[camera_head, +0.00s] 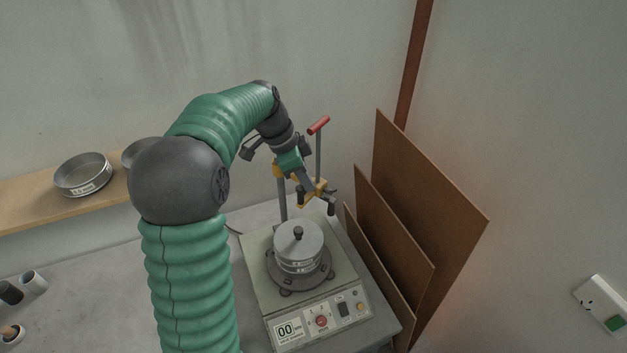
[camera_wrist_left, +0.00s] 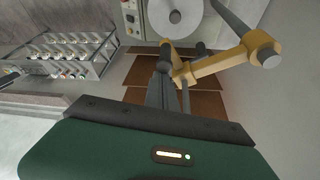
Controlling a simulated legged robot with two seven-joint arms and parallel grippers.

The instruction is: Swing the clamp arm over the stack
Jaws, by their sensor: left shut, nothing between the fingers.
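The stack (camera_head: 298,247) is round grey sieves with a knobbed lid on the shaker, below my gripper in the head view; its lid shows at the top of the wrist view (camera_wrist_left: 175,14). The yellow clamp arm (camera_head: 312,191) is on a grey post behind the stack, with a red-handled rod (camera_head: 319,125) rising from it. It lies above and right of the stack in the head view and crosses the wrist view (camera_wrist_left: 218,64). My left gripper (camera_head: 322,194) is shut and empty, close beside the clamp arm; contact is unclear. My right gripper is out of view.
The shaker base (camera_head: 298,334) has a display and buttons. Brown boards (camera_head: 425,190) lean on the wall to the right. A wooden shelf (camera_head: 35,207) with sieves is at left. A rack of small bottles (camera_wrist_left: 70,50) shows in the wrist view.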

